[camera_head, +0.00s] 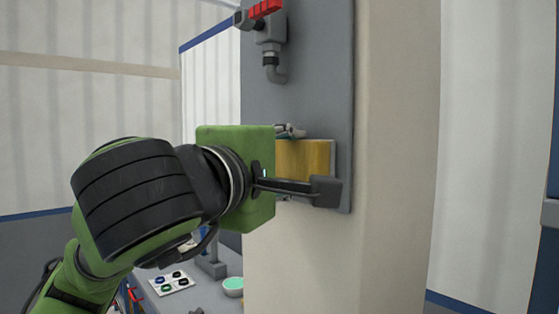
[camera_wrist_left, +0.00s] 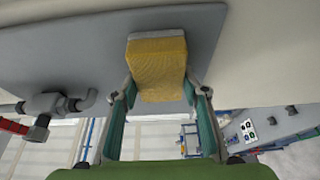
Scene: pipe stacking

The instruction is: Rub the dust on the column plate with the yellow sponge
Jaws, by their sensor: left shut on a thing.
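The yellow sponge (camera_head: 303,159) is between the fingers of my left gripper (camera_head: 312,172), which is shut on it. In the left wrist view, the sponge (camera_wrist_left: 158,72) sits between the two fingertips (camera_wrist_left: 160,92), with a pale layer at its far end. That end is at or very close to the grey column plate (camera_head: 300,90); I cannot tell whether it touches. The plate also shows in the left wrist view (camera_wrist_left: 85,75). No dust is clearly visible on the plate; the part behind the sponge and gripper is hidden. My right gripper is not in view.
A grey pipe tap with a red handle (camera_head: 268,28) sticks out of the plate above the sponge. The beige column (camera_head: 395,150) carries the plate. Below left, a grey worktop holds a white card with rings (camera_head: 172,284) and a teal-filled bowl (camera_head: 233,286).

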